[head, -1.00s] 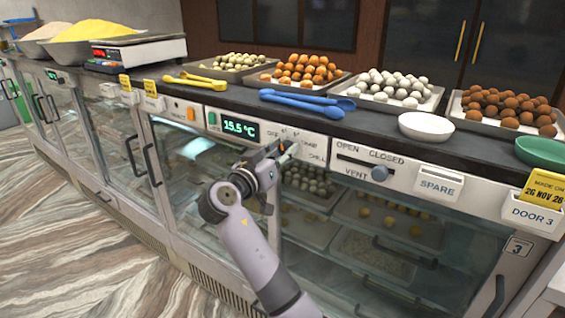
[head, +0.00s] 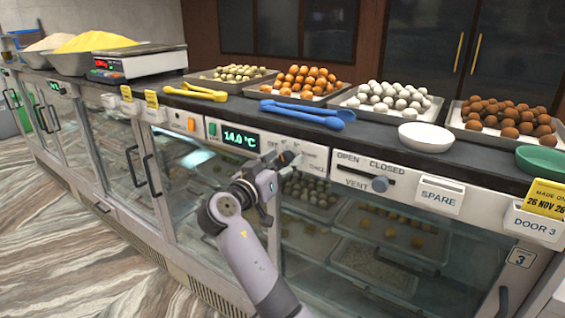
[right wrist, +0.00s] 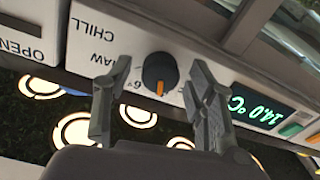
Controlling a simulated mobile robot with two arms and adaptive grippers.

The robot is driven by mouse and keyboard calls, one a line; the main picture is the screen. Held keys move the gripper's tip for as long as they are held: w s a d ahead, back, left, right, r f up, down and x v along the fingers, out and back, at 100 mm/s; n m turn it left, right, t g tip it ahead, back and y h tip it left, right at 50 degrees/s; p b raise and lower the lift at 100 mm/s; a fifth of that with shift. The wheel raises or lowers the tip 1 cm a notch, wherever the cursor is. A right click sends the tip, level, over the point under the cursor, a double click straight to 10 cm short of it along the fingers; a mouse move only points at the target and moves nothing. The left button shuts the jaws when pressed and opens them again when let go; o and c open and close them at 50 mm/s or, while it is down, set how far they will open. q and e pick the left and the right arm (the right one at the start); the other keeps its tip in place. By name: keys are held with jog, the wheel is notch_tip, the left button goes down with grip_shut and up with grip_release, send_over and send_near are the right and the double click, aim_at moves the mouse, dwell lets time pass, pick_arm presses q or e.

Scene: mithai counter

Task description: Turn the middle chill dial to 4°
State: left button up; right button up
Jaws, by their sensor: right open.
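The dial (right wrist: 160,73) is a dark round knob with an orange pointer, on a white panel in the right wrist view. Its pointer faces down in that picture, where a partly hidden degree mark sits to its left. The lit display (head: 239,138) beside it reads 14.0 °C; it also shows in the right wrist view (right wrist: 263,108). My right gripper (head: 281,163) is at the panel, its open fingers on either side of the dial in the right wrist view; contact is unclear. In the head view the gripper largely hides the dial. My left gripper is out of view.
A vent slider (head: 380,183) and a SPARE label (head: 440,195) are right of the dial. An orange button (head: 191,124) is left of the display. Blue tongs (head: 305,112) and trays of sweets lie on the counter above. Glass doors are below.

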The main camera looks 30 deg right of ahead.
jog(key=shift+a, duration=0.15)
jog(key=v, duration=1.1)
jog(key=shift+s+a, duration=0.2)
jog(key=shift+a, duration=0.1)
